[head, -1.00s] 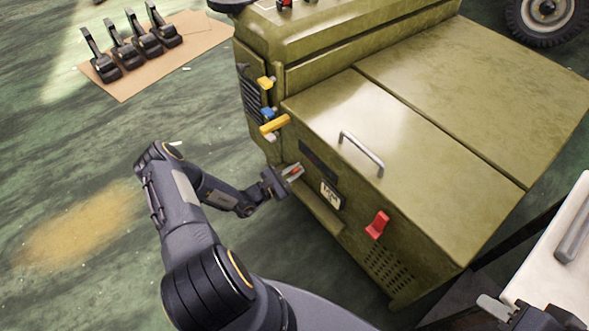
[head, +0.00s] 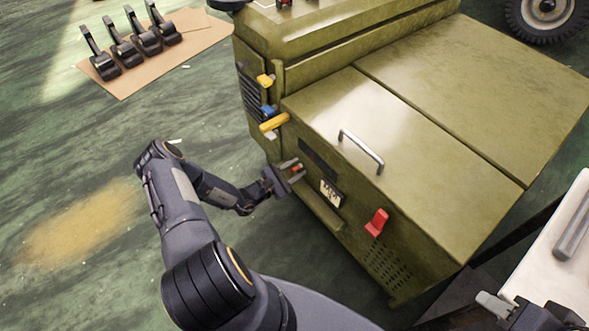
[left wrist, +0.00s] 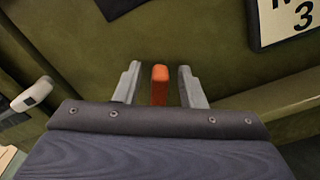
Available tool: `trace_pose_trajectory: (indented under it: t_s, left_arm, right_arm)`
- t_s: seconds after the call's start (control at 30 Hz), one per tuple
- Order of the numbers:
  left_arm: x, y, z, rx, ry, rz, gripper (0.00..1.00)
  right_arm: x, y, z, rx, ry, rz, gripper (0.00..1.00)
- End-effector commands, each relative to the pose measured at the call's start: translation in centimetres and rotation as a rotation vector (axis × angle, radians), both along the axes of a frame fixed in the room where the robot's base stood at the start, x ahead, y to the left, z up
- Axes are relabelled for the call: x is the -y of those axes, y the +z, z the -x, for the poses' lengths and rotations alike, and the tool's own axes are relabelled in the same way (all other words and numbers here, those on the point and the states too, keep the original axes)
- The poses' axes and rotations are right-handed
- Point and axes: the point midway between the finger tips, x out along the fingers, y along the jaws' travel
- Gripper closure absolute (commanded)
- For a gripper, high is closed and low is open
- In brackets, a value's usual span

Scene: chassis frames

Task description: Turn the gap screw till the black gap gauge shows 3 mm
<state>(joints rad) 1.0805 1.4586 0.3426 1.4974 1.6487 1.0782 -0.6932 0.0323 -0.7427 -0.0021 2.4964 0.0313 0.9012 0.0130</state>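An orange-red handle (left wrist: 160,85), which could be the gap screw, sticks out from the olive machine's side face. It also shows small in the head view (head: 297,168). My left gripper (left wrist: 158,88) has its two pale fingers on either side of it, with a visible gap on both sides. In the head view my left gripper (head: 292,170) is at the machine's side. A dark panel (head: 318,158), possibly the black gap gauge, sits above and right of it; no reading is legible. My right gripper (head: 500,305) is partly cut off at the lower right edge.
A label plate ending in 3 (left wrist: 288,22) is right of the handle. A red switch (head: 377,222) and a ledge (head: 322,213) are on the same face. Yellow levers (head: 274,123) stick out farther left. A white surface (head: 550,260) is at right.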

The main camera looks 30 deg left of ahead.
Motion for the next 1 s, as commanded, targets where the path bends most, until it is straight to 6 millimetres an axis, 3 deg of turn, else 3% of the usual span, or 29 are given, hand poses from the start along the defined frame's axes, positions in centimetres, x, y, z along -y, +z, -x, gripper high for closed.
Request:
trace_pose_trajectory:
  t_s: [0.17,0.6,1.0]
  left_arm:
    - [-0.3,0.1,0.5,0.000,0.000,0.000,0.64]
    - [-2.8,0.0,6.6,-0.001,0.002,0.000,0.64]
    - [-3.0,0.0,7.3,0.000,0.000,0.000,0.64]
  right_arm:
    - [0.0,0.2,0.0,0.000,0.000,0.000,0.64]
    - [0.0,1.4,0.0,0.000,0.000,0.000,0.64]
    - [0.0,1.4,0.0,0.000,0.000,0.000,0.64]
